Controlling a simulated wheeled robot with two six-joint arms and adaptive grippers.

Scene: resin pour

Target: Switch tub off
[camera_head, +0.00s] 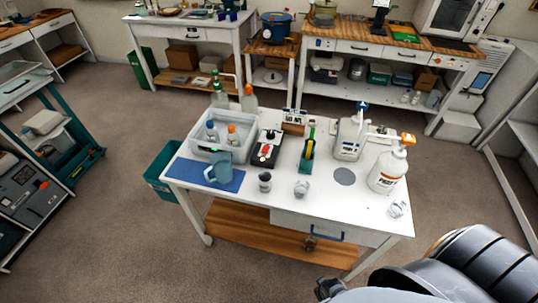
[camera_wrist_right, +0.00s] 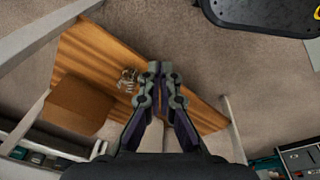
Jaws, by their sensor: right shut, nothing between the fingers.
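A pale grey tub (camera_head: 223,152) stands at the back left of the white worktable, with bottles with blue and orange caps inside it. A small black and white control box (camera_head: 267,149) with a red knob or button sits just right of the tub. Whether it is linked to the tub, and its switch position, I cannot tell. My right gripper (camera_wrist_right: 160,72) is shut and empty in the right wrist view, above a wooden shelf and the floor. In the head view my right arm is at the bottom right, well apart from the tub. My left gripper is not in view.
The worktable (camera_head: 320,222) also holds a blue mat (camera_head: 226,182) with a jug (camera_head: 219,170), small cups, a white canister (camera_head: 349,138) and an orange-topped pump bottle (camera_head: 388,170). A teal bin (camera_head: 160,172) stands at its left. Floor around the table is mostly clear.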

